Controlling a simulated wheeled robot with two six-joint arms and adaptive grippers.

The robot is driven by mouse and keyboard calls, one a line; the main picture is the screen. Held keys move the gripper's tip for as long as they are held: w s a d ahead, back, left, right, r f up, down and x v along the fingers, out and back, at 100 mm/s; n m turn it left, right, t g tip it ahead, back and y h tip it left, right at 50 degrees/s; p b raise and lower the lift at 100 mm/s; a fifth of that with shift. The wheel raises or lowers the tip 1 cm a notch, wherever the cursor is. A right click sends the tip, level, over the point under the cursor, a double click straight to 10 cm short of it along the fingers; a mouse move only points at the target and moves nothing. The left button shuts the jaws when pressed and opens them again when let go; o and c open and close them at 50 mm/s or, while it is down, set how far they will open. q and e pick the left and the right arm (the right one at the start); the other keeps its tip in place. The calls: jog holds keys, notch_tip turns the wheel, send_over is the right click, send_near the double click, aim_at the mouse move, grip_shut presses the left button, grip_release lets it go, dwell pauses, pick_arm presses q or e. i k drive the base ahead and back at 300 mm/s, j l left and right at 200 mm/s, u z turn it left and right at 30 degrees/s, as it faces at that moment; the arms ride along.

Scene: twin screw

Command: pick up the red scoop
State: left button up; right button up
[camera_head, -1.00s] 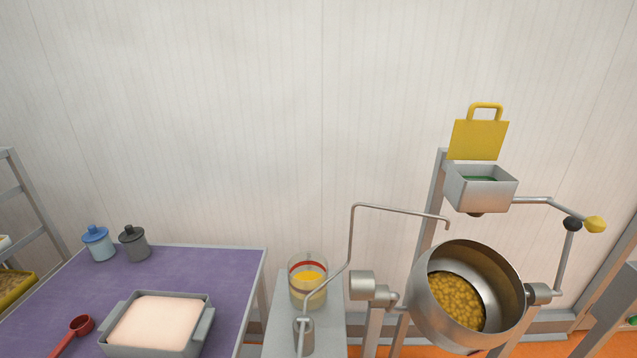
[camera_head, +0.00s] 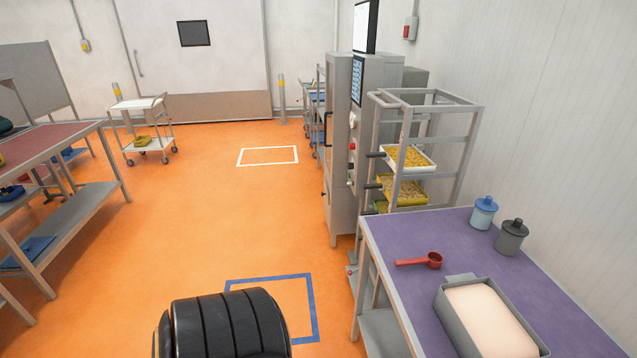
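The red scoop (camera_head: 421,261) lies on the purple table top (camera_head: 399,232), near its left edge. Its round bowl is at the right and its handle points left. A grey tub of pale powder (camera_head: 485,318) stands just in front of it. Neither of my grippers is in view, and nothing touches the scoop. A black ribbed part at the bottom, probably my arm, shows no fingers.
A blue lidded jar (camera_head: 483,212) and a dark grey lidded jar (camera_head: 511,237) stand at the table's back right. A rack with trays (camera_head: 406,189) and a tall steel cabinet (camera_head: 345,140) stand beyond the table. The orange floor (camera_head: 230,200) to the left is largely clear.

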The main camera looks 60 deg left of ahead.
aim_at(433, 260)
jog(key=u, duration=1.1)
jog(key=z, duration=0.4)
jog(key=i+j+z, duration=0.15)
jog(key=j+z, duration=0.65)
jog(key=j, duration=0.15)
jog(key=j+z, duration=0.4)
jog(key=j, duration=0.15)
jog(key=i, duration=0.05)
